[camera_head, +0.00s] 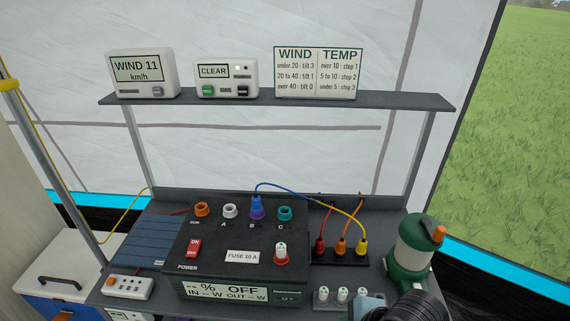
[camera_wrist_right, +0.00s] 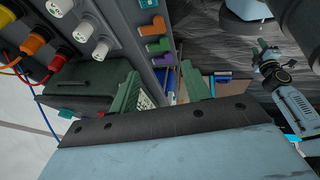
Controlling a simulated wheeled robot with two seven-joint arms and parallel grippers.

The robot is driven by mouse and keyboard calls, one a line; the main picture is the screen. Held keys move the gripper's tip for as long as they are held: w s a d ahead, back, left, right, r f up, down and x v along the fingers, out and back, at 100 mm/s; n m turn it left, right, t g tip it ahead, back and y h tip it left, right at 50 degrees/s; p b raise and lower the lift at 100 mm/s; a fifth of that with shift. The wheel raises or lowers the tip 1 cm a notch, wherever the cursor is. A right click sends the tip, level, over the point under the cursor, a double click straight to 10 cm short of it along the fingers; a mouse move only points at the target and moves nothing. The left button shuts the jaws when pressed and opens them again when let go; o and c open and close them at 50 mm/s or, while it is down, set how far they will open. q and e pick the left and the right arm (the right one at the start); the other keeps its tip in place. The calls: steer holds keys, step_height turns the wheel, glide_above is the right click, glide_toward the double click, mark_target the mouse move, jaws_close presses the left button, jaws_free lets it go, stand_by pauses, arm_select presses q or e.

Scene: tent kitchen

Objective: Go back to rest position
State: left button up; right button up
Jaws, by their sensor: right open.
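My right arm (camera_head: 415,306) enters the head view at the bottom right, in front of the lantern, with its fingertips not clearly visible there. In the right wrist view my right gripper (camera_wrist_right: 162,94) has its two green fingers spread apart with nothing between them. It is close to the bench's front, near a row of green, orange and purple pieces (camera_wrist_right: 156,46). A light blue and dark arm part, which looks like my left arm (camera_wrist_right: 292,104), shows at the right of the wrist view. Its fingers are too small to judge. The left gripper is outside the head view.
The black power unit (camera_head: 235,250) stands on the bench, with a looping cable from socket B to the yellow plug (camera_head: 361,246). A green lantern (camera_head: 412,250) stands right, close to my right arm. A shelf (camera_head: 270,103) carries displays. A blue-sided box (camera_head: 50,303) is left.

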steer(key=s+d+f+m+h, duration=0.2)
steer(key=s+d+m+h, duration=0.1)
steer(key=s+d+m, duration=1)
step_height(320, 180, down, 25)
steer(key=w+a+m, duration=0.1)
steer(key=a+m, duration=0.1)
steer(key=s+d+f+g, duration=0.2)
steer(key=s+d+f, duration=0.1)
steer(key=s+f, duration=1.1)
steer(key=shift+s+f+h, duration=0.3)
steer(key=shift+s+f, duration=0.05)
steer(key=shift+s, duration=0.85)
